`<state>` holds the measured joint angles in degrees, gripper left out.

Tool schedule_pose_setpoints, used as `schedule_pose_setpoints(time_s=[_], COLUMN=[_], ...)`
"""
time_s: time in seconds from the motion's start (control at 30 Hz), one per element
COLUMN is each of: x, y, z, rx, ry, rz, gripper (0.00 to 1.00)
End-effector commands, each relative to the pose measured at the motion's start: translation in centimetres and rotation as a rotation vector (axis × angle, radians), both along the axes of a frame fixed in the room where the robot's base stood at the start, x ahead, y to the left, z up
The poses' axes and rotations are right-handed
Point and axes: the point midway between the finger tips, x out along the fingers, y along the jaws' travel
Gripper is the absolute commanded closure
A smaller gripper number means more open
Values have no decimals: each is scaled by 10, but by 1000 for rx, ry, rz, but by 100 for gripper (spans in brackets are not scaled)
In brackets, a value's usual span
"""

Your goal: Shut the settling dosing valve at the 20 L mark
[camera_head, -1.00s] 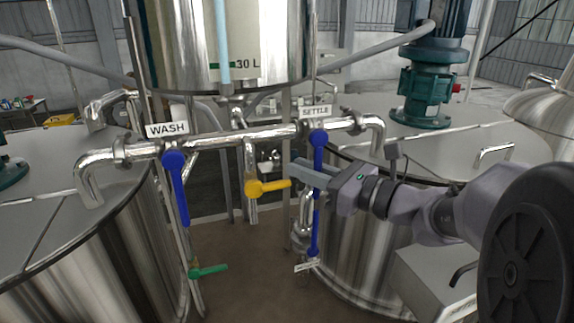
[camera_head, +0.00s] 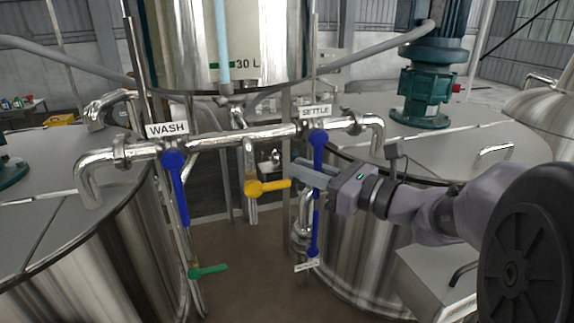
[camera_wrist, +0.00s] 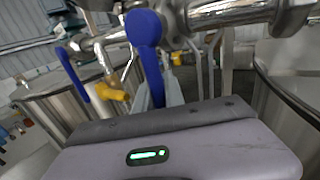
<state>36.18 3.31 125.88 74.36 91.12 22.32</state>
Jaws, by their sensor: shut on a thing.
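The SETTLE valve has a blue lever handle (camera_head: 318,150) hanging down below its white sign (camera_head: 315,111) on the right of the steel pipe. My gripper (camera_head: 308,172) is at this handle and shut on it, just below the pivot. In the wrist view the blue handle (camera_wrist: 147,35) runs down between the fingers, its lower part hidden by my gripper's body. The steel dosing vessel (camera_head: 180,50) above carries a light-blue level tube (camera_head: 222,45) and a 30 L mark (camera_head: 247,64). No 20 L mark shows in the head view.
The WASH valve has a blue handle (camera_head: 177,185) hanging down at left. A yellow handle (camera_head: 266,187) points right, close to my fingertips. A green handle (camera_head: 208,270) sits lower. Steel tanks (camera_head: 75,235) stand at both sides, with a teal motor (camera_head: 421,90) on the right one.

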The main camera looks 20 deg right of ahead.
Motion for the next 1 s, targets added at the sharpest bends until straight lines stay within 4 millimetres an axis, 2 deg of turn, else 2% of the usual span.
schedule_pose_setpoints(time_s=[0.3, 0.53, 0.77, 0.8, 0.9, 1.0], x=[0, 1, 1, 1, 1, 1], y=[0, -22, -23, -23, -23, -22], z=[0, 0, -1, -1, -1, -1], rx=[-3, -299, -314, -314, -313, -312], ry=[-1, -14, -14, -14, -13, -14], rz=[0, -1, 0, 0, 0, 0], gripper=[100, 100, 100, 84, 64, 64])
